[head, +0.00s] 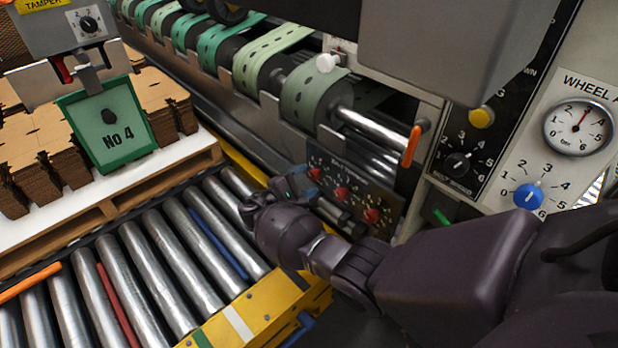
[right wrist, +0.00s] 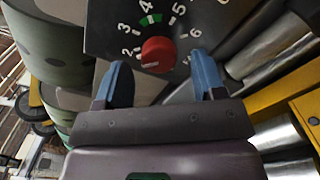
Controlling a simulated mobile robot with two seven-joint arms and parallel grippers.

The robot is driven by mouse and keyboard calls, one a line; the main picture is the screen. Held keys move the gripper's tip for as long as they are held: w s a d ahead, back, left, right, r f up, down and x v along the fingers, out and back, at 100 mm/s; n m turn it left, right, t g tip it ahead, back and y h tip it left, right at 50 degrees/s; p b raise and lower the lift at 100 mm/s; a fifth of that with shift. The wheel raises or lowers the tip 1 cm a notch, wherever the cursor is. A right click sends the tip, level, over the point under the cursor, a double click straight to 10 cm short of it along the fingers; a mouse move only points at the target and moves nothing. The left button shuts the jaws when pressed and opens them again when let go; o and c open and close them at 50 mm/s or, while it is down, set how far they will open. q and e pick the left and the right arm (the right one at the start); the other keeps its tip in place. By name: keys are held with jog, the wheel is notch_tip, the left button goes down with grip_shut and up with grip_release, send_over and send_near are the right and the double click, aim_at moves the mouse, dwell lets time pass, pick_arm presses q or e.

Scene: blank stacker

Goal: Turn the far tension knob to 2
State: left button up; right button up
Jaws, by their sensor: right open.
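A dark tension panel (head: 350,187) carries a row of red knobs in the head view. The farthest red knob (head: 314,173) is beside my right gripper (head: 296,181). In the right wrist view, a red knob (right wrist: 157,54) sits on a dark dial plate (right wrist: 105,32) with white numbers and a green arc near 4. My right gripper (right wrist: 158,66) is open there, one blue finger on each side of the knob, apparently with gaps. I cannot tell firmly which number the knob points to. My left gripper is not in view.
Other red knobs (head: 341,193) lie nearer on the same panel. Green belts on rollers (head: 300,95) run above it. A blue knob (head: 528,196), a black speed knob (head: 457,164) and a gauge (head: 578,127) are at right. A roller conveyor (head: 165,262) and pallet (head: 120,195) are at left.

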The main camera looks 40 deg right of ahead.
jog(key=s+a, duration=0.1)
jog(key=a, duration=0.8)
jog(key=shift+s, duration=0.15)
jog(key=shift+a, duration=0.1)
